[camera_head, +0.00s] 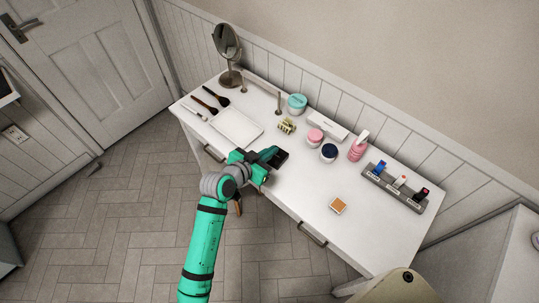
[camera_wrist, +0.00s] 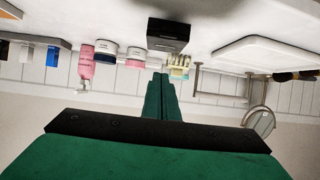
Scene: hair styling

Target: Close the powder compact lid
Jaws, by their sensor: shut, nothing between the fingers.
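A small black box, which looks like the powder compact (camera_head: 281,158), is on the white table near its front edge, just beyond my gripper. It also shows dark and boxy at the top middle of the wrist view (camera_wrist: 168,36). I cannot tell how far its lid is open. My gripper (camera_head: 270,153) has green fingers, shut together and empty, beside the compact in the head view. In the wrist view the fingers (camera_wrist: 161,92) point toward the compact, with no clear contact visible. My gripper partly hides the compact in the head view.
Behind stand a gold hair clip (camera_head: 287,125), pink jar (camera_head: 314,137), navy jar (camera_head: 328,152) and pink bottle (camera_head: 358,148). A white tray (camera_head: 236,128) lies left. A tan square (camera_head: 338,205) and a grey holder (camera_head: 394,187) are right. Table room is clear around the tan square.

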